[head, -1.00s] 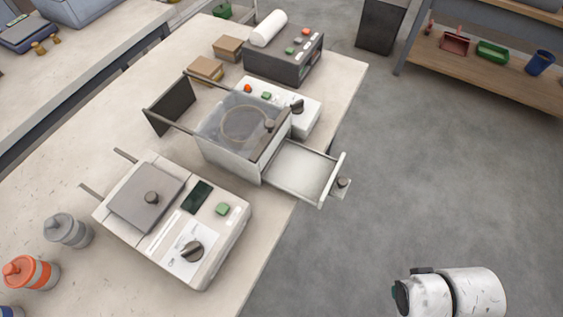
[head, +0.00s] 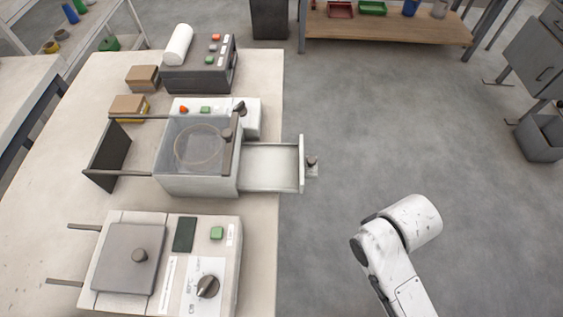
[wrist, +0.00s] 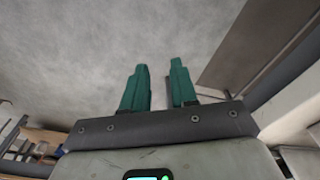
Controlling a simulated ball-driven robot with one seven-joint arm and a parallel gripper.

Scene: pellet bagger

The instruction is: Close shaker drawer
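The shaker (head: 170,182) is a pale box with a clear top on the bench, in the middle left of the head view. Its drawer (head: 270,168) is a shallow white tray pulled out to the right, past the bench edge. A dark knob (head: 312,160) sits on the drawer's front. My gripper shows in the wrist view (wrist: 160,88), with two green fingers apart and nothing between them. The head view shows only links of my arm at lower right, apart from the drawer; the gripper itself is out of that view.
A machine with a dial (head: 160,265) stands in front of the shaker on the bench (head: 60,200). A dark button box (head: 200,68) and small cardboard boxes (head: 142,78) stand behind. The floor right of the drawer is clear. A wooden shelf (head: 390,28) stands at the back.

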